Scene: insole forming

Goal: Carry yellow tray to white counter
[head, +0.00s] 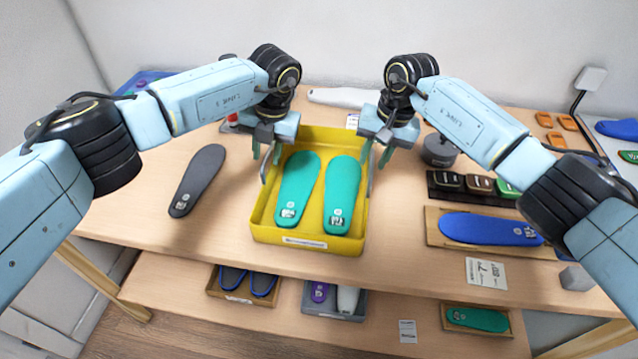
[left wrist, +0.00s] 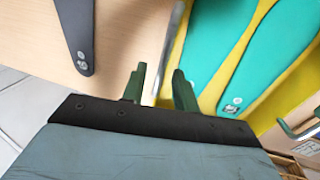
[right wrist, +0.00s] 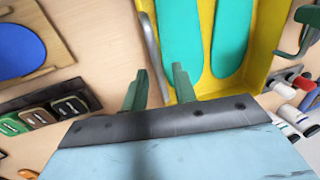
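The yellow tray (head: 254,221) sits on the wooden table and holds two teal insoles (head: 297,190), (head: 342,190). Grey handles run along its left and right sides. My left gripper (head: 266,156) is at the tray's left side, fingers pointing down. In the left wrist view its fingers (left wrist: 158,88) are apart, with the grey handle (left wrist: 172,40) ahead between them. My right gripper (head: 376,154) is at the right side. In the right wrist view its fingers (right wrist: 158,88) are apart, with the other handle (right wrist: 152,48) ahead between them. I cannot make out a white counter.
A dark grey insole (head: 198,178) lies left of the tray. A blue insole on a wooden board (head: 433,232), a dark rack (head: 436,190) and a grey round weight (head: 438,153) are to the right. A lower shelf (head: 180,290) holds bins of insoles.

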